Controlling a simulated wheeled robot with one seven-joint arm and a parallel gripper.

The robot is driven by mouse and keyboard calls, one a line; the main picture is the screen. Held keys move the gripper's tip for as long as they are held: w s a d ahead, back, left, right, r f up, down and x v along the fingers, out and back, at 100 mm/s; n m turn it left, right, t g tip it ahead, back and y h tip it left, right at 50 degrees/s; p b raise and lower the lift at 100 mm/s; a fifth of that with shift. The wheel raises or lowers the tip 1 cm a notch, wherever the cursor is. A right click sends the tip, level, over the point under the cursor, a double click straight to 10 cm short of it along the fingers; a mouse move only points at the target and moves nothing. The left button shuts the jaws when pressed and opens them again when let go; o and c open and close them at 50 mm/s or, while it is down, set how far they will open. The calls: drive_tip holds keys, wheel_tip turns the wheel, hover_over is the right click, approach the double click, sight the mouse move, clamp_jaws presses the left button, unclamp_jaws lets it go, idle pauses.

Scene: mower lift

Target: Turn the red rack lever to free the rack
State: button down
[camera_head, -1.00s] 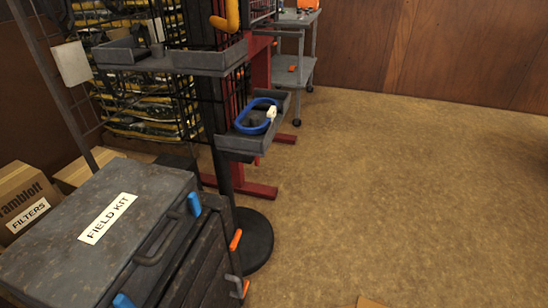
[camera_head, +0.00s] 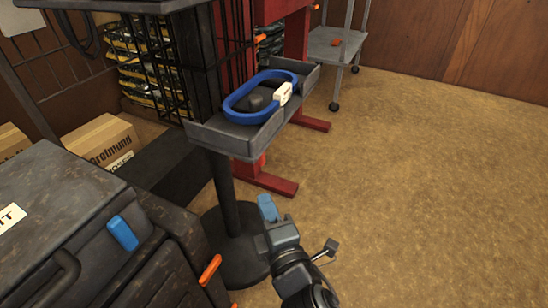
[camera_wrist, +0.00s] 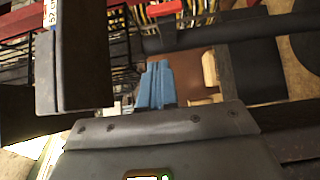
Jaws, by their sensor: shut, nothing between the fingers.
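My gripper (camera_head: 268,207) has blue fingertips and is in front of the black stand's post, low and below the tray. In the wrist view my gripper's blue fingers (camera_wrist: 155,84) are together with nothing held between them.
The grey tray (camera_head: 228,140) holds a blue loop (camera_head: 243,89) with a white tag. A dark case (camera_head: 60,210) with blue and orange latches stands at left. Red frame legs (camera_head: 264,180) stand behind the post. Carpet at right is clear. The wrist view shows a dark slab (camera_wrist: 85,60) close by.

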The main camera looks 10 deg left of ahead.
approach(262, 162)
drive_tip(key=w+a+r, duration=0.2)
drive_tip(key=a+r, duration=0.1)
drive_tip(key=a, duration=0.2)
drive_tip(key=shift+w+d+r+p, duration=0.1)
drive_tip(key=shift+w+d+p, duration=0.1)
drive_tip(key=shift+w, duration=0.45)
drive_tip(key=shift+w+d+f+p, duration=0.1)
drive_tip(key=shift+w+d+p, duration=0.15)
drive_tip(key=shift+w, duration=0.35)
drive_tip(key=shift+w+d+r+p, duration=0.1)
drive_tip(key=shift+w+d+p, duration=0.1)
drive_tip(key=shift+w, duration=0.45)
